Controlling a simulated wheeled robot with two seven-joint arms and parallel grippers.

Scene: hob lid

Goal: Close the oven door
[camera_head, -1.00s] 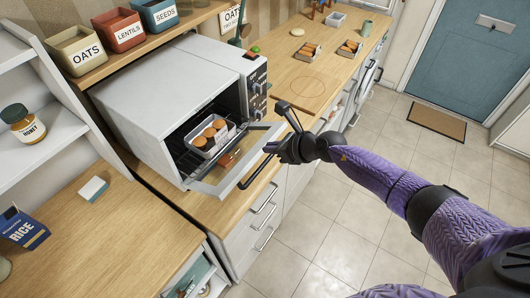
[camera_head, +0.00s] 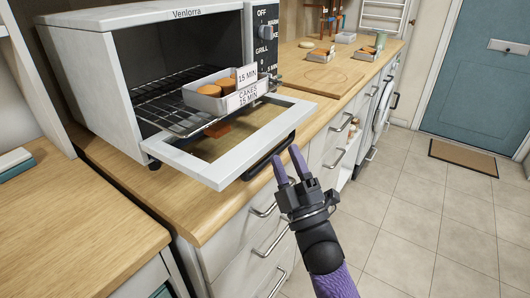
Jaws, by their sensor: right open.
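The white countertop oven (camera_head: 85,75) stands on the wooden counter at the left. Its door (camera_head: 238,140) is folded down open, lying about flat, with a dark handle (camera_head: 268,156) along its front edge. My right gripper (camera_head: 288,166) is open and empty, fingers pointing up, close to the right end of the handle. I cannot tell if it touches the handle. My left gripper is not in view.
White drawers with bar handles (camera_head: 270,240) lie below the counter. A round-marked wooden board (camera_head: 325,78) and small trays sit farther back on the counter (camera_head: 110,210).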

